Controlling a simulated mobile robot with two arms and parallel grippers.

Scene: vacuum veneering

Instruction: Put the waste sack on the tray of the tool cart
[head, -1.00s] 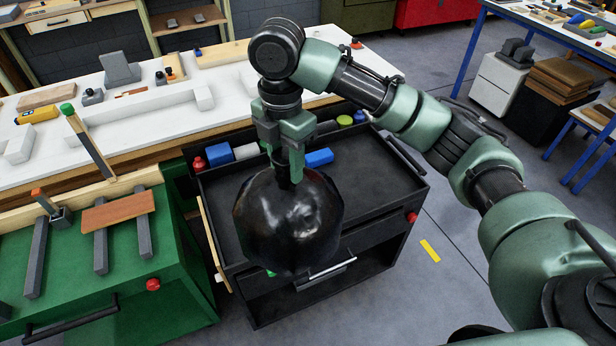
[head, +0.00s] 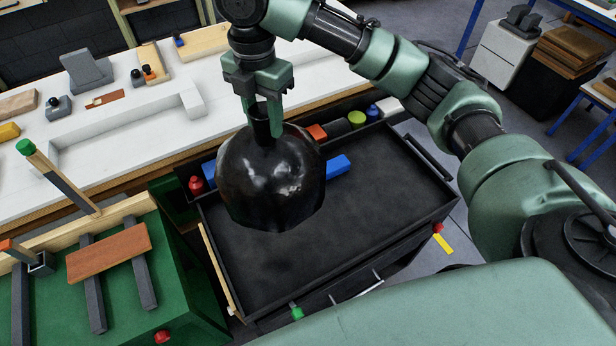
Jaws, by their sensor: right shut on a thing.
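The waste sack (head: 272,185) is a shiny black, rounded bag with a narrow neck. My right gripper (head: 264,120) is shut on its neck from above, and the sack hangs below the fingers. It hangs over the left and back part of the tray (head: 350,235) of the black tool cart. Whether its underside touches the tray is hard to tell from this angle. The sack hides part of the tray and some items at its back edge. My left gripper is not in view.
The tray's middle and right are clear. A green bench (head: 190,290) stands left; a white worktop (head: 120,150) lies behind.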

